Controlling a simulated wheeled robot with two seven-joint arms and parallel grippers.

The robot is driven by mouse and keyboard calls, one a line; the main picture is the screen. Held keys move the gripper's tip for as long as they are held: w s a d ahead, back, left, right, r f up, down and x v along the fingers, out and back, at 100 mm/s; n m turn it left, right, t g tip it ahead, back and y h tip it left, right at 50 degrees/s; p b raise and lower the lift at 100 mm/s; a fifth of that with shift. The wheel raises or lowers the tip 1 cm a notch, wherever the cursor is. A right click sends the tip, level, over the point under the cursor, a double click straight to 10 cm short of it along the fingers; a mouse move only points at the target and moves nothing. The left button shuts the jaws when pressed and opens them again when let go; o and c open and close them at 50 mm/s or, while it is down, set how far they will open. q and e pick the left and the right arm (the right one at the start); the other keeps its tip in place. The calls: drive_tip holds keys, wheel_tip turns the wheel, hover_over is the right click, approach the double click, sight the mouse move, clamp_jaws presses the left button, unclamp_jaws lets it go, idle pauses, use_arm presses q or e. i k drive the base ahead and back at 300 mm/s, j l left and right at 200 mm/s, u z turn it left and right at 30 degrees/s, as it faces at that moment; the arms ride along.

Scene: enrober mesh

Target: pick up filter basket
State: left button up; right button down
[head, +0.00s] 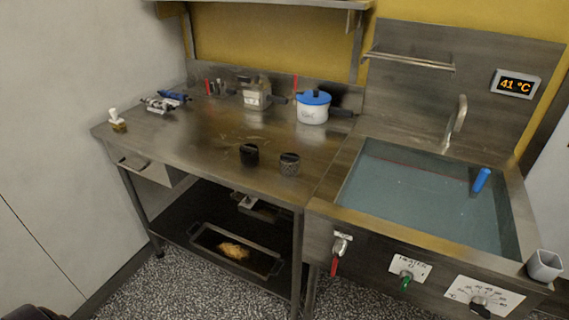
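A small dark grey cylinder with a mesh-like, speckled side (289,168), which looks like the filter basket, stands upright near the front right of the steel table (200,145). A plain black cylinder (249,159) of similar size stands just left of it, a small gap away. Neither is held by anything. The insides of both are too small to make out.
A white pot with a blue lid (312,112) and a metal box-like device (255,99) stand at the back. Blue-and-silver tools (160,104) lie at left. The water-filled sink (420,205) with a blue-handled item (481,180) adjoins right.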

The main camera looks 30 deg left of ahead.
sight(249, 155)
drive_tip(key=i+j, duration=0.1)
drive_tip(key=j, duration=0.4)
drive_tip(key=i+j, duration=0.1)
drive_tip(key=j, duration=0.9)
drive_tip(key=i+z, duration=0.05)
drive_tip(key=i, duration=0.05)
